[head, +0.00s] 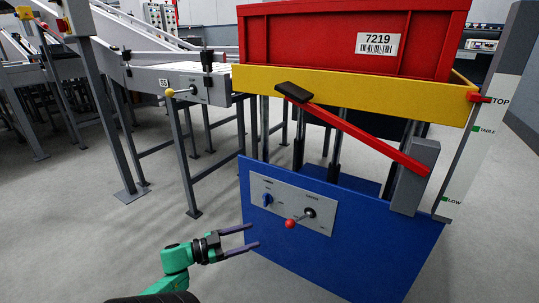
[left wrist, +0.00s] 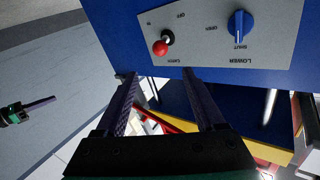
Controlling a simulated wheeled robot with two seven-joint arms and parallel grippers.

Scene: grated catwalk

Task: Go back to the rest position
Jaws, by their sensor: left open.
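My left gripper (head: 255,236) is open and empty in the head view, in front of the lower left of the blue lift base (head: 350,255). Its fingers point right, below the grey control panel (head: 283,190). The panel has a blue knob (head: 267,199) and a red-balled lever (head: 290,222). In the left wrist view, the open fingers (left wrist: 160,73) have nothing between them, and the red ball (left wrist: 160,47) shows beyond their tips, apart from them. My right gripper (left wrist: 38,106) appears at the left edge there; its jaw opening is unclear. It is not in the head view.
A red crate (head: 290,45) labelled 7219 sits on the yellow lift platform (head: 340,88). A long red lever (head: 365,140) with a black grip slants across the lift. A conveyor (head: 165,80) on grey legs stands at left. Grey floor (head: 90,240) lies clear at lower left.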

